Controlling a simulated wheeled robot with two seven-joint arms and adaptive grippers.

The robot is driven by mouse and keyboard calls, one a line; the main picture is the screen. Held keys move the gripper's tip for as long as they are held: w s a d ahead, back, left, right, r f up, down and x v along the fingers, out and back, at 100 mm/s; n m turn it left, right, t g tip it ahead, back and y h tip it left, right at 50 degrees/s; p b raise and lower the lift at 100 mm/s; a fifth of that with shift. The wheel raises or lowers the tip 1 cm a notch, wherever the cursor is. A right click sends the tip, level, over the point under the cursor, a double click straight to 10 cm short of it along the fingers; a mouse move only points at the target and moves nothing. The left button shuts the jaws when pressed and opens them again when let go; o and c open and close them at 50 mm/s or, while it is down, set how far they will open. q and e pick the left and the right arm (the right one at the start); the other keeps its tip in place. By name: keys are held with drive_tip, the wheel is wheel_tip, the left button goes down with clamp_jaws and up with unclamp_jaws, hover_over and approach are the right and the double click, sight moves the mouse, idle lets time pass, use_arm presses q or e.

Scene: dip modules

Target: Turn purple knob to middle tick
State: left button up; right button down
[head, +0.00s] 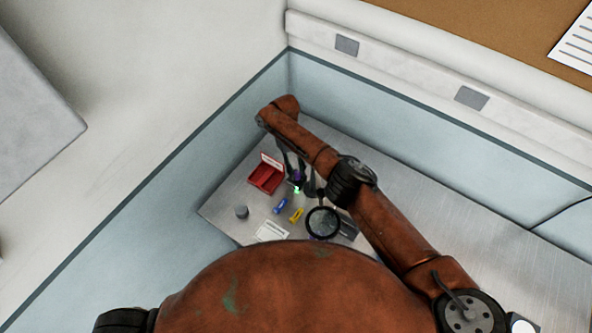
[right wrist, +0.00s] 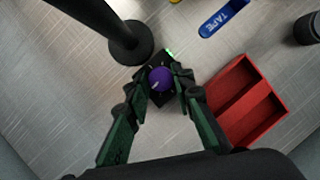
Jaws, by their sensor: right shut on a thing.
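The purple knob (right wrist: 160,78) sits on a small dark module (right wrist: 158,97) on the metal table in the right wrist view. A pale pointer line shows on the knob, and a small green light glows at the module's edge. My right gripper (right wrist: 160,82) has its green-black fingers on either side of the knob, shut on it. In the head view the right gripper (head: 297,182) reaches down over the module, and the knob is small and partly hidden there. I cannot read the ticks clearly. My left gripper is not in view.
A red box (head: 266,179) stands left of the gripper. A magnifier (head: 322,222) on a dark stand, a blue tape piece (head: 280,206), a yellow item (head: 296,215), a grey cylinder (head: 241,212) and a white card (head: 271,231) lie nearby. The table's right side looks clear.

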sight(296, 172)
drive_tip(key=shift+w+r+m+y, duration=0.1)
drive_tip(key=shift+m+y, duration=0.2)
drive_tip(key=shift+m, duration=0.6)
drive_tip(key=c, duration=2)
unclamp_jaws()
drive_tip(key=shift+o, duration=0.2)
wheel_tip(296, 172, up, 8)
drive_tip(key=shift+w+r, duration=0.15)
drive_tip(key=shift+r, duration=0.85)
drive_tip(key=shift+a, duration=0.1)
